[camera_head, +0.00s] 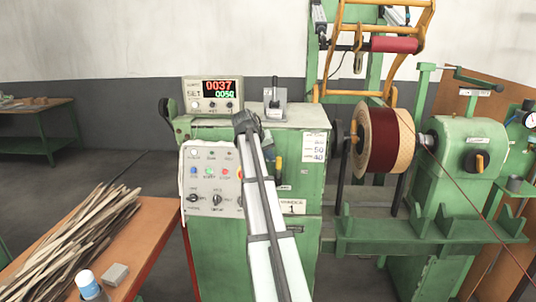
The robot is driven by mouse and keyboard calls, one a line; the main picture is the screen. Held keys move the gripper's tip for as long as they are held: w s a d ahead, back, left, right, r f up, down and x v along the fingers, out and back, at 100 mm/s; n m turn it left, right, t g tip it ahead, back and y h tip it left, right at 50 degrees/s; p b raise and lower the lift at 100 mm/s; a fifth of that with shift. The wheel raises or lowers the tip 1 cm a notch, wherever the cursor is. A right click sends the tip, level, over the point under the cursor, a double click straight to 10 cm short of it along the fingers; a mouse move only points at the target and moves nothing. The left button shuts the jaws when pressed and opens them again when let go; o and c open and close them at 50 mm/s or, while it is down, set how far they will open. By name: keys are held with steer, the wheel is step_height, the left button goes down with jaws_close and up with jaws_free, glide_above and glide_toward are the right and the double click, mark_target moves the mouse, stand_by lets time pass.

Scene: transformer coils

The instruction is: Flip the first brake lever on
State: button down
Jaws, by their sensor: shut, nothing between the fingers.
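A green winding machine (255,262) stands in the middle of the view. On its top is a small grey lever unit (275,106) with a dark upright handle (275,84). A black-handled lever (170,108) sticks up at the top left corner. A yellow-tipped handle (278,167) is on the front. No label shows which of these is the first brake lever. My gripper (244,121) is at the end of my white arm, shut and empty, in front of the top edge, left of the grey lever unit. Its fingertips are small and dark. My arm hides part of the front.
A counter box (213,94) reads 0037 over 0050. A control panel (211,178) with buttons and knobs is left of my arm. A coil spool (383,139) with dark red wire is at right. Sticks (75,235) lie on a brown table (150,235) at lower left.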

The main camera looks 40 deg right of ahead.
stand_by(0.3)
steer(key=shift+s+d+r+m+t+y, duration=0.15)
steer(key=shift+s+d+t+y, duration=0.25)
steer(key=shift+s+d, duration=0.1)
steer(key=shift+s+d+r+m+t+y, duration=0.15)
steer(key=shift+s+d+t+y, duration=0.15)
steer(key=shift+s+d+y, duration=0.15)
steer(key=shift+s+d+f+m+t+y, duration=0.35)
steer(key=shift+s+d+f+t+y, duration=0.35)
steer(key=shift+s+d+t+y, duration=0.4)
steer(key=shift+s+d+f+m+t+y, duration=0.4)
steer(key=shift+s+d+f+t+y, duration=0.35)
steer(key=shift+s+d, duration=0.55)
steer(key=shift+s+d+f+m+t+y, duration=0.35)
steer(key=shift+s+d+f+t+y, duration=0.25)
steer(key=shift+s+d+t+y, duration=0.45)
steer(key=shift+s+d+f, duration=0.15)
steer(key=shift+s, duration=0.1)
steer(key=shift+s, duration=0.1)
steer(key=v, duration=1)
